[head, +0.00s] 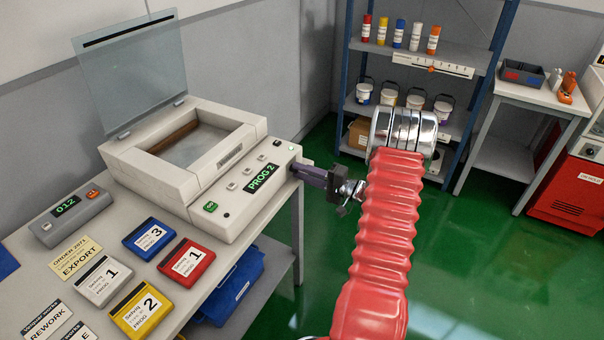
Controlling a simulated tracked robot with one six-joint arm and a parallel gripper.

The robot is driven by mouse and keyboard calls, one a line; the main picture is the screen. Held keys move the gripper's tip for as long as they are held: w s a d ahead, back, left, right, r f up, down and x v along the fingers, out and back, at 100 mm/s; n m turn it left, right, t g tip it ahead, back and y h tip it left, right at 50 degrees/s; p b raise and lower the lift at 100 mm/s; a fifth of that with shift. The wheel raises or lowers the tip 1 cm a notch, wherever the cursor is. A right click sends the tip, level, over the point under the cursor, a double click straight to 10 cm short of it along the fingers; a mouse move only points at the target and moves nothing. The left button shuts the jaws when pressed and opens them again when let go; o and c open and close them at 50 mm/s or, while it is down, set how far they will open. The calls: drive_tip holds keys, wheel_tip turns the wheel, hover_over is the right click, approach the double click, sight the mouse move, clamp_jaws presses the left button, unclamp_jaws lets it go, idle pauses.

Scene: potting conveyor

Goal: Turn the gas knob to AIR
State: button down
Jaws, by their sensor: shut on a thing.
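The white machine (205,165) stands on the bench with its clear lid raised and its chamber open. Its sloping front panel has a green-lit PROG 2 display (263,178), several small buttons and a green switch (210,206). My gripper (299,170) reaches in from the right and is shut at the right end of this panel, on what appears to be the gas knob. The fingers hide the knob, so its pointer and any AIR mark cannot be read.
Coloured setting cards (187,262) and a grey box reading 012 (70,218) lie on the bench. A blue bin (232,287) sits below. A blue-framed shelf (452,55) with bottles and tubs stands behind.

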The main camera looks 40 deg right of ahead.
drive_tip(key=c, duration=1.9)
unclamp_jaws()
drive_tip(key=shift+s+a+f, duration=0.1)
drive_tip(key=shift+a+f, duration=0.1)
drive_tip(key=shift+f, duration=0.1)
drive_tip(key=o, duration=0.3)
drive_tip(key=shift+r, duration=0.1)
drive_tip(key=shift+o, duration=0.2)
drive_tip(key=shift+d, duration=0.1)
drive_tip(key=shift+r, duration=0.1)
drive_tip(key=shift+d, duration=0.15)
drive_tip(key=v, duration=1.3)
drive_tip(key=shift+s, duration=0.35)
